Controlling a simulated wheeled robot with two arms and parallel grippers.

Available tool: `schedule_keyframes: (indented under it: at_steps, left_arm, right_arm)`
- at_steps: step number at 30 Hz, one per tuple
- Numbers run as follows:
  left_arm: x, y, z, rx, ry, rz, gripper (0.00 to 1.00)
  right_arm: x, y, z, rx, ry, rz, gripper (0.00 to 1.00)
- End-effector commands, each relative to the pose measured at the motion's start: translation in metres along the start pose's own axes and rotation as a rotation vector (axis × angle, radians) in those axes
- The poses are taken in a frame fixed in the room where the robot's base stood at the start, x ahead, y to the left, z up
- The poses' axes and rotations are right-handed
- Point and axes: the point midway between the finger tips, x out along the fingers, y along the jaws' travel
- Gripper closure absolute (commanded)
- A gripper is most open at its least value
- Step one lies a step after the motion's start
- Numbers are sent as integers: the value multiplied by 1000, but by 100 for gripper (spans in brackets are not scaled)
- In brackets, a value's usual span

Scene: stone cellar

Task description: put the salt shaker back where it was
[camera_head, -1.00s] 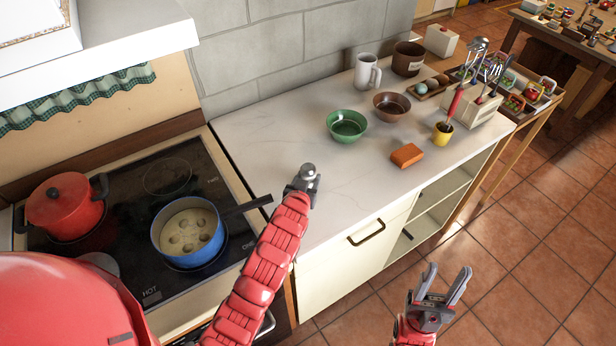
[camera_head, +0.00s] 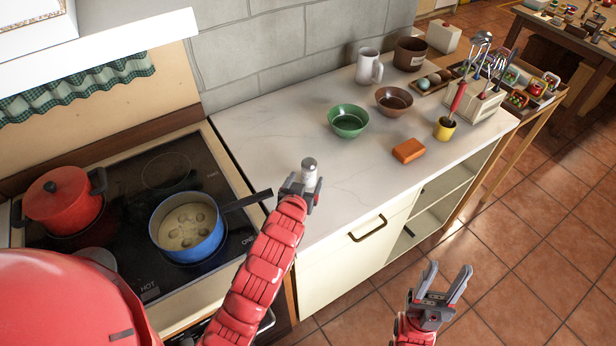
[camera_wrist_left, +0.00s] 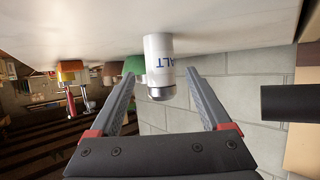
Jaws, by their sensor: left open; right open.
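The salt shaker (camera_head: 309,172), white with a metal cap, stands on the pale counter near the hob. In the left wrist view, which is upside down, the shaker (camera_wrist_left: 159,62) shows blue lettering "ALT" and its base meets the counter. My left gripper (camera_head: 302,187) is open, its fingers to either side of the shaker, with visible gaps between them and it. My right gripper (camera_head: 443,286) is open and empty above the tiled floor, in front of the cabinet.
A blue pot (camera_head: 187,230) with its handle toward my left gripper and a red pot (camera_head: 64,198) are on the hob. A green bowl (camera_head: 348,121), brown bowl (camera_head: 393,101), orange block (camera_head: 408,151) and yellow cup (camera_head: 444,129) stand further right. The counter around the shaker is clear.

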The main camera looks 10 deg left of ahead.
Motion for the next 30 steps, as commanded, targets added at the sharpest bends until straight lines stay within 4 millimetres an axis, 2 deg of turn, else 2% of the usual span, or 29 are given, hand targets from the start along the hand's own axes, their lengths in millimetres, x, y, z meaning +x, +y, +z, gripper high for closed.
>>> schedule_keyframes:
  at_steps: [7,8,9,12,18,30]
  left_arm:
    - [-41,0,2,-1,4,1,19]
    - [-46,0,0,-1,1,0,19]
    - [-54,0,-6,-1,-4,1,19]
    - [-64,0,-3,-1,-4,1,19]
    - [-72,0,-1,-1,-1,-1,19]
    - [-72,0,0,0,0,-1,19]
  right_arm:
    - [-15,-1,3,0,0,0,50]
    - [-13,-1,2,0,0,0,50]
    - [3,0,0,0,-1,0,50]
    - [13,1,-2,0,1,0,50]
    - [18,1,-3,0,0,0,50]
    - [17,1,-3,0,0,0,50]
